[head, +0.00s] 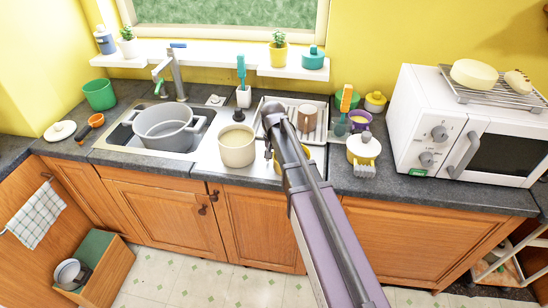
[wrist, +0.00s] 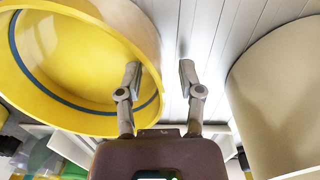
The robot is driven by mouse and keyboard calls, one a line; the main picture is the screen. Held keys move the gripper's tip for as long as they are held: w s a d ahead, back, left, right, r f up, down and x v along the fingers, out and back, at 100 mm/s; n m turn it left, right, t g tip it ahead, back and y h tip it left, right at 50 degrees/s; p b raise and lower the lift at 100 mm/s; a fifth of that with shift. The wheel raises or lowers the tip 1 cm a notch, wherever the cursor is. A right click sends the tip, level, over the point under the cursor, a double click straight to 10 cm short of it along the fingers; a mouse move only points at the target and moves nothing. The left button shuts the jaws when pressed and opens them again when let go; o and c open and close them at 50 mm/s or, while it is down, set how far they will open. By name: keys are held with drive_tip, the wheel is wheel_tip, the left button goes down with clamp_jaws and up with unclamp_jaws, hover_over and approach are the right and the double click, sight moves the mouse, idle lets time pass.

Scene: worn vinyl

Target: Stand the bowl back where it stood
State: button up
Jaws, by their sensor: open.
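The yellow bowl (wrist: 148,30) with a blue ring inside fills the left of the wrist view. In the head view only a yellow sliver of the bowl (head: 306,155) shows beside my arm, on the light drainboard; the arm hides the rest. My gripper (wrist: 160,73) is open. Its left finger overlaps the bowl's inside in the picture and its right finger is outside the rim, over the ribbed surface. The rim lies between them with no visible grip. In the head view the gripper (head: 269,150) is partly hidden by my arm.
A cream pot (head: 237,148) stands close to the left, and it fills the right of the wrist view (wrist: 285,90). A dish rack (head: 318,110) with a brown mug is behind. A grey pot (head: 163,128) sits at the sink.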

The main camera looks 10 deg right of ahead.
drive_tip(key=shift+r, duration=0.2)
drive_tip(key=shift+w+r+p, duration=0.1)
drive_tip(key=shift+r+p, duration=3.7)
drive_tip(key=shift+p, duration=0.15)
drive_tip(key=s+d+n, duration=0.1)
drive_tip(key=s+d, duration=0.1)
drive_tip(key=s, duration=0.7)
drive_tip(key=s+d+n, duration=0.2)
drive_tip(key=s+d, duration=0.1)
drive_tip(key=s, duration=0.6)
drive_tip(key=shift+s+d, duration=0.15)
drive_tip(key=shift+d, duration=0.2)
